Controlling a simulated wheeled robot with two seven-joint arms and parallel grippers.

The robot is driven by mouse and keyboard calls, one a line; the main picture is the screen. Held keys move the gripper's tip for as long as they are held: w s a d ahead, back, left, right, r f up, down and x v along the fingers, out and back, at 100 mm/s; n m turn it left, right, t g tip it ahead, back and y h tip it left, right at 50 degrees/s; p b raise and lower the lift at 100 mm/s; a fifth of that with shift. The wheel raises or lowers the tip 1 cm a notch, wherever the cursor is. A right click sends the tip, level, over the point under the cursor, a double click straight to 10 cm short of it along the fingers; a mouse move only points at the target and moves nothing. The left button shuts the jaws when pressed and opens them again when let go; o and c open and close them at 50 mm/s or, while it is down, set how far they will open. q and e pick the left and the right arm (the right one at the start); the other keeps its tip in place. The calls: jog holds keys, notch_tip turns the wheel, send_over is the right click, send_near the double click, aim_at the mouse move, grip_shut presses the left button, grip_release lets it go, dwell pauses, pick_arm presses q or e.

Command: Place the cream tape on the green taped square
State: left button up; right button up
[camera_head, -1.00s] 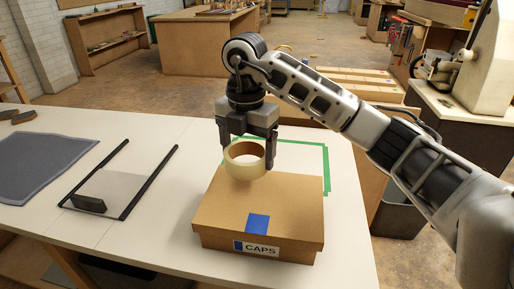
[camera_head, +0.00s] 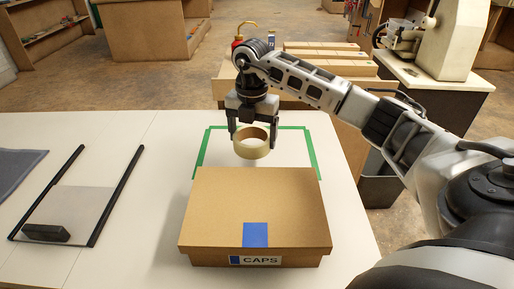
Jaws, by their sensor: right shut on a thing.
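The cream tape (camera_head: 252,149) is a wide roll held in my right gripper (camera_head: 253,137), whose fingers are shut on it from both sides. It hangs above the table, in front of the far part of the green taped square (camera_head: 312,150). The square is marked in green tape on the white table, and its near part is hidden behind the cardboard box (camera_head: 255,205). The tape appears within the square's outline, just beyond the box's far edge; its exact height is hard to tell. My left gripper is not in view.
The closed box has a blue patch and a "CAPS" label at the near side of the square. A black-railed frame with a dark block (camera_head: 46,233) and a grey mat (camera_head: 17,170) lie left. The white table (camera_head: 130,150) is clear between frame and box.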

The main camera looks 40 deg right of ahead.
jog(key=shift+d+f, duration=0.6)
jog(key=shift+f, duration=0.2)
jog(key=shift+d+f, duration=0.15)
jog(key=shift+f, duration=1.5)
jog(key=shift+f, duration=0.1)
jog(key=o, duration=1)
jog(key=shift+c, duration=0.2)
notch_tip(320, 180, up, 12)
jog(key=shift+p, duration=0.35)
